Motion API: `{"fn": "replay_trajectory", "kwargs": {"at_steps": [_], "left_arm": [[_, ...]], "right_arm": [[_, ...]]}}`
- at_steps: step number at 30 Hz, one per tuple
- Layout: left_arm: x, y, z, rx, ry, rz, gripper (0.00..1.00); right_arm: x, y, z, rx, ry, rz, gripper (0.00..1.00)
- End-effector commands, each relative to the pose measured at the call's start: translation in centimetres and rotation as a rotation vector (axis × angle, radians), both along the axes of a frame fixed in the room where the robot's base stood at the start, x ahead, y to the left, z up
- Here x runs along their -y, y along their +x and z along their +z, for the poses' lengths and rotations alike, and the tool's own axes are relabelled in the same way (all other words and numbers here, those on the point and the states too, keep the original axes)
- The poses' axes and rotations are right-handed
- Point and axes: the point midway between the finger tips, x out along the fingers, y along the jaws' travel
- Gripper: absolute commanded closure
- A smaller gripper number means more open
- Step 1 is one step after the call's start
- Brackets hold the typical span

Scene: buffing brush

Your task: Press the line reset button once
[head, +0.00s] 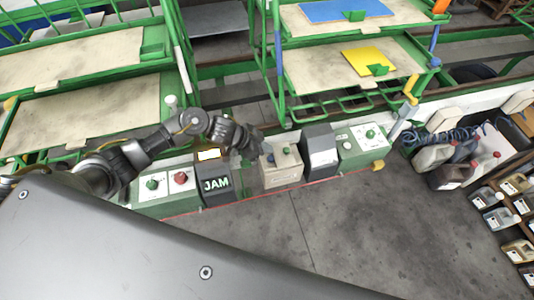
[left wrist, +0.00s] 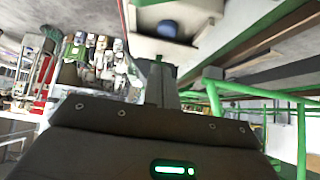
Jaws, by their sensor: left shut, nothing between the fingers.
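A beige control box (head: 283,173) stands in the row of boxes along the rail, with a blue button (head: 287,151) on its top panel. No label on it is readable. The blue button (left wrist: 168,28) also shows at the top of the left wrist view, on a pale box face. My left gripper (head: 251,147) is shut and empty, just left of the beige box. In the left wrist view its closed fingers (left wrist: 160,82) point towards the box, below the button in the picture, and appear apart from it. My right gripper is not in view.
Left of the beige box are a dark box marked JAM (head: 216,185) with a lit panel and a box with green and red buttons (head: 166,183). To its right are a grey box (head: 320,152) and a box with green buttons (head: 361,142). Green racks (head: 345,70) stand behind.

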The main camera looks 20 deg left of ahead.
Motion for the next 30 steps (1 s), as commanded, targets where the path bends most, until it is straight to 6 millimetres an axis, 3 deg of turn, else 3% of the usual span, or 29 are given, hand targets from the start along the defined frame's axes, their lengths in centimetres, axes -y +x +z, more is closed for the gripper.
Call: {"fn": "replay_trajectory", "kwargs": {"at_steps": [9,23,30], "left_arm": [[0.2,0.2,-3.9,-0.001,0.001,0.000,1.00],[0.2,0.2,-4.6,0.001,0.000,-0.001,1.00],[0.1,0.1,-6.8,-0.002,0.002,-0.001,1.00]], "right_arm": [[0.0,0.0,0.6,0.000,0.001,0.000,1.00],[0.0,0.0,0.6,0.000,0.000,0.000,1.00],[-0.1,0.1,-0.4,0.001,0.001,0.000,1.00]]}}
